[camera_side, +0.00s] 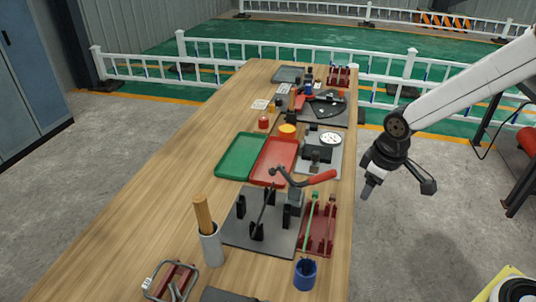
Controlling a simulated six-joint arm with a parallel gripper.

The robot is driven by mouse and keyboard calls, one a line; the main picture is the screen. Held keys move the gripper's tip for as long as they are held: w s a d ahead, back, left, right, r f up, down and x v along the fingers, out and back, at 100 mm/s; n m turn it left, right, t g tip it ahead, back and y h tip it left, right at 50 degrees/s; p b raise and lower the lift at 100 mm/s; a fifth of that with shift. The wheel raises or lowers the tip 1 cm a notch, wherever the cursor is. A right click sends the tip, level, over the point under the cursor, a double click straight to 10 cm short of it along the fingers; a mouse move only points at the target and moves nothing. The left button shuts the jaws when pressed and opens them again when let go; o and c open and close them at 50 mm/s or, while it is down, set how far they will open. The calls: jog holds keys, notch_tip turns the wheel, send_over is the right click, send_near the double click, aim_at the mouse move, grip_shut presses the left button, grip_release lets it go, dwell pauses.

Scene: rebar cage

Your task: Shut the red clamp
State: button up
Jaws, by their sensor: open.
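The red clamp (308,181) stands on a dark grey plate (239,230) near the front right of the wooden table. Its red handle sticks out to the right and slightly up, and its dark arm leans to the left over the plate. I cannot tell from this view how far it is open. My gripper (372,190) is open and empty. It hangs beyond the table's right edge, to the right of the red handle and apart from it. The fingers are small and dark here.
A green tray (228,168) and a red tray (262,176) lie behind the clamp plate. A red rack (322,243) with a green rod and a blue cup (305,274) stand to the right and front. A grey cylinder with wooden rods (211,246) stands left. The table's left side is clear.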

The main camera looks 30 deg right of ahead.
jog(key=s+d+f+m, duration=0.1)
jog(key=s+d+m, duration=0.1)
jog(key=s+m, duration=0.2)
jog(key=shift+s+f, duration=0.2)
jog(key=shift+s, duration=1.4)
jog(key=shift+c, duration=0.2)
jog(key=c, duration=0.7)
jog(key=shift+d+f+m+y, duration=0.1)
jog(key=shift+f+m+y, duration=0.05)
jog(key=shift+m+y, duration=0.2)
grip_shut()
jog(key=w+d+f+m+t+y, duration=0.1)
jog(key=w+d+m+t+y, duration=0.2)
jog(key=m, duration=0.9)
jog(key=w+d+f+m+t+y, duration=0.2)
jog(key=w+m+y, duration=0.4)
jog(key=m, duration=0.6)
jog(key=shift+w+d+f+t+y, duration=0.3)
jog(key=shift+d+t, duration=0.2)
jog(key=shift+t, duration=0.4)
